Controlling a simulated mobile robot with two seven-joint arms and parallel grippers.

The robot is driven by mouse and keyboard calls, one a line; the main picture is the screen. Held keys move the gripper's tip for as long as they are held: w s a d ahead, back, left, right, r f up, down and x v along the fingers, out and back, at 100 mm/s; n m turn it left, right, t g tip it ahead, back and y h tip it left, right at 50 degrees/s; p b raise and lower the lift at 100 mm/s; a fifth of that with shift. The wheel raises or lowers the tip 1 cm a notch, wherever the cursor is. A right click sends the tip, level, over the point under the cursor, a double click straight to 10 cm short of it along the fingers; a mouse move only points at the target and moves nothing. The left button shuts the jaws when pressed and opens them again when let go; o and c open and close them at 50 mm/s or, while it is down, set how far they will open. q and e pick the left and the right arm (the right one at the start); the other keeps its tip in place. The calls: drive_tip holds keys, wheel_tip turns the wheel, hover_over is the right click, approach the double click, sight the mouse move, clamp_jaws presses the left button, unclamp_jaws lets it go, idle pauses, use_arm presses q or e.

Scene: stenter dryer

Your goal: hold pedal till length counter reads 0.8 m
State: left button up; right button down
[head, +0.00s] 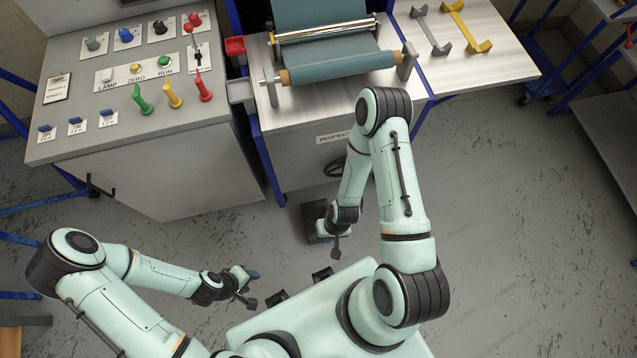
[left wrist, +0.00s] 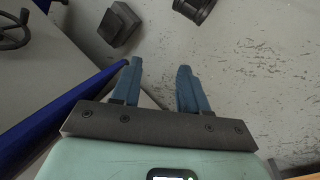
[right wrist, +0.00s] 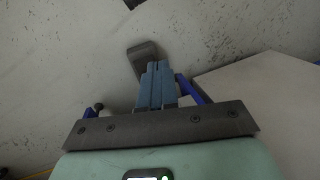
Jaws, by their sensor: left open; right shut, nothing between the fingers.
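The pedal (head: 309,213) is a dark block on the floor in front of the inspection machine, partly hidden by my right arm. It also shows in the left wrist view (left wrist: 119,25) and just beyond the fingertips in the right wrist view (right wrist: 142,52). My right gripper (right wrist: 157,66) is shut and empty, pointing at the pedal; I cannot tell whether it touches. My left gripper (head: 254,273) is open and empty, left of the pedal; its spread blue fingers show in the left wrist view (left wrist: 160,66). I see no readable length counter.
A control panel (head: 140,110) with knobs, buttons and coloured levers stands at the left. The machine (head: 310,110) carries a roll of teal fabric (head: 345,66). A side table (head: 480,55) holds a grey and a yellow handle.

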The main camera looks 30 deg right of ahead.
sight(318, 217)
wheel_tip(318, 217, down, 12)
drive_tip(key=d+r+h+b, duration=0.1)
drive_tip(key=d+b, duration=0.1)
drive_tip(key=b, duration=0.4)
use_arm(q)
drive_tip(key=w+a+f+t+b, duration=0.1)
drive_tip(key=f+b, duration=0.5)
drive_tip(key=f, duration=0.5)
drive_tip(key=w+a+f+t+y+b, duration=0.1)
drive_tip(key=w+a+f+b, duration=0.1)
drive_tip(key=f+b, duration=0.5)
wheel_tip(318, 217, down, 4)
drive_tip(key=shift+a+f+n, duration=0.15)
drive_tip(key=shift+f+n, duration=0.05)
drive_tip(key=shift+n, duration=0.2)
use_arm(e)
drive_tip(key=w+d+f+t+h, duration=0.1)
drive_tip(key=w+f, duration=0.5)
drive_tip(key=f, duration=0.2)
drive_tip(key=w+d+f+n+t+h, duration=0.1)
drive_tip(key=w+f, duration=0.5)
drive_tip(key=f, duration=0.3)
drive_tip(key=shift+w+d+f+t, duration=0.2)
drive_tip(key=shift+w+t, duration=0.1)
drive_tip(key=shift+w, duration=0.05)
